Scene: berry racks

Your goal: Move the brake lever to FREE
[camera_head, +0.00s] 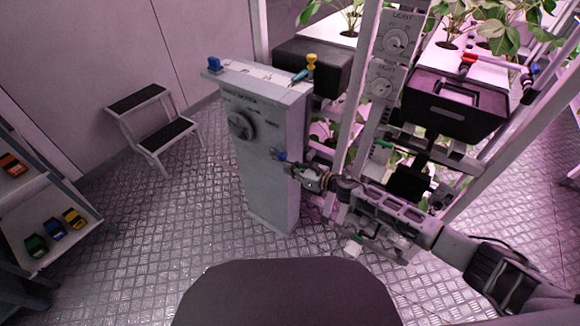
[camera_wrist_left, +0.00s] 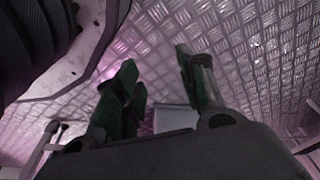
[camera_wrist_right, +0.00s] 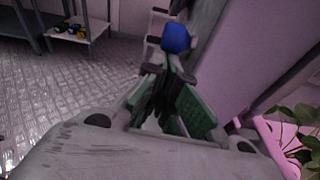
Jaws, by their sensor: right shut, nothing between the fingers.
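A grey pedestal (camera_head: 262,180) stands left of the rack, with a round dial (camera_head: 240,126) on its front face. The blue knob (camera_wrist_right: 176,38) also shows in the right wrist view, just beyond my fingertips. My right gripper (camera_head: 318,180) is shut and empty, close to the lever; whether it touches is unclear. My left gripper (camera_wrist_left: 158,82) is open and empty over the floor, and is out of the head view.
A step stool (camera_head: 152,128) stands left of the pedestal. A shelf (camera_head: 40,225) with small coloured blocks is at the far left. Plant racks with dials and a black crate (camera_head: 455,105) stand on the right. The floor before the pedestal is clear.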

